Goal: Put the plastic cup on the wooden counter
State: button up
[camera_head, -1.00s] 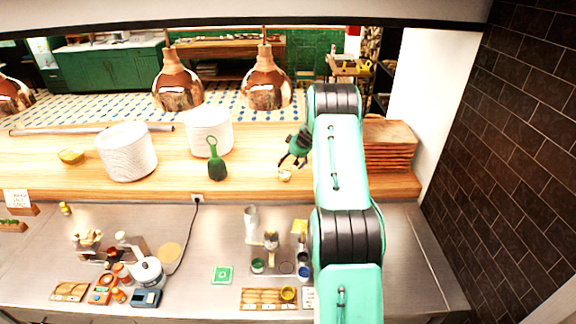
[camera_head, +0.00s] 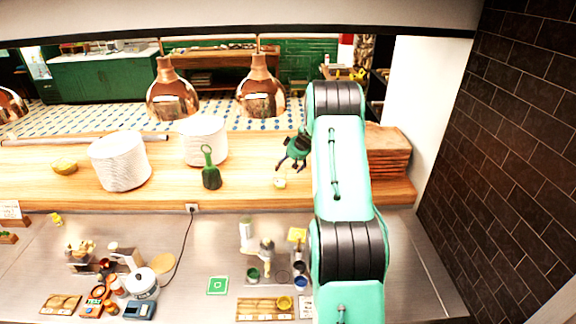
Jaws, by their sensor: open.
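The wooden counter (camera_head: 240,190) is the raised ledge running across the middle of the view. A small pale object (camera_head: 280,182) lies on it near the front edge; it may be the plastic cup, but it is too small to tell. My gripper (camera_head: 287,166) is dark, open and empty, hanging over the counter just above and beyond this object, apparently apart from it. A pale, translucent upright cylinder (camera_head: 246,232) stands on the steel worktop below and could also be a cup. My arm hides part of the counter to the right.
White plate stacks (camera_head: 120,162) and a green bottle-like item (camera_head: 210,172) stand on the counter left of my gripper. Wooden boards (camera_head: 388,155) are stacked at right. Copper lamps (camera_head: 262,92) hang above. The steel worktop (camera_head: 205,245) holds several small containers.

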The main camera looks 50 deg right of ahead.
jog(key=a+r+y, duration=0.1)
jog(key=a+r, duration=1.6)
jog(key=a, duration=0.3)
jog(key=s+a+r+n, duration=0.1)
jog(key=s+a+r, duration=0.25)
jog(key=a, duration=0.35)
jog(key=s+a+r, duration=0.2)
jog(key=a+r, duration=0.2)
jog(key=a, duration=0.3)
jog(key=s+a+r+n, duration=0.1)
jog(key=s+a+r, duration=0.25)
jog(key=a, duration=0.35)
jog(key=s+a+r, duration=0.3)
jog(key=s+a, duration=0.5)
jog(key=s+a+r, duration=0.3)
jog(key=s+a, duration=0.6)
jog(key=s+a+f, duration=0.2)
jog(key=s+a, duration=0.1)
jog(key=s, duration=0.6)
jog(key=s+a+f, duration=0.1)
jog(key=s+a, duration=0.2)
jog(key=s, duration=0.6)
jog(key=shift+a+f+g, duration=0.15)
jog(key=shift+f+g, duration=0.2)
jog(key=shift+g, duration=0.05)
